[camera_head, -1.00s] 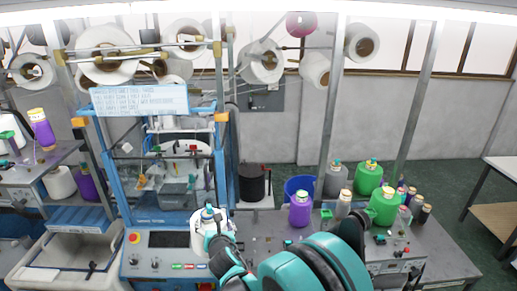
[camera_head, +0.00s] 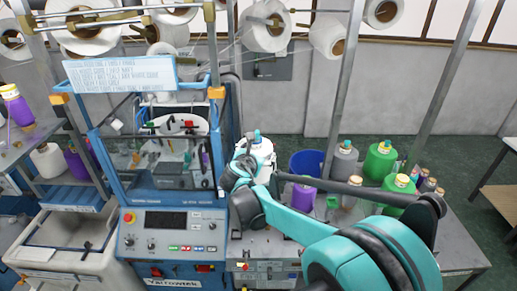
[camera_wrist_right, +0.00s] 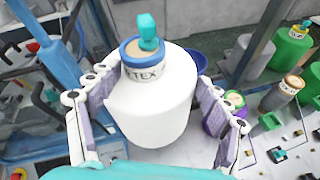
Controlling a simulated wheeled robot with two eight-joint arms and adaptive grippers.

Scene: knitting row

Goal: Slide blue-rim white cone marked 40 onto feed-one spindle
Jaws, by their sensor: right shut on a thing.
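A white cone (camera_wrist_right: 150,105) with a blue rim and a teal piece on top is in my right gripper. Its band reads "TEX"; no number is legible. My right gripper (camera_wrist_right: 155,120) is shut around its sides, one finger on each side. In the head view the cone (camera_head: 262,148) is up beside the blue machine frame, partly hidden by my right gripper (camera_head: 252,165). I cannot make out which spindle is feed one. My left gripper is not in view.
A purple cone (camera_head: 303,196), a grey cone (camera_head: 343,162) and green cones (camera_head: 379,160) stand on the right-hand bench by a blue bin (camera_head: 306,163). The blue machine (camera_head: 171,222) with its sign board (camera_head: 120,74) is left. White rolls (camera_head: 265,28) hang above.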

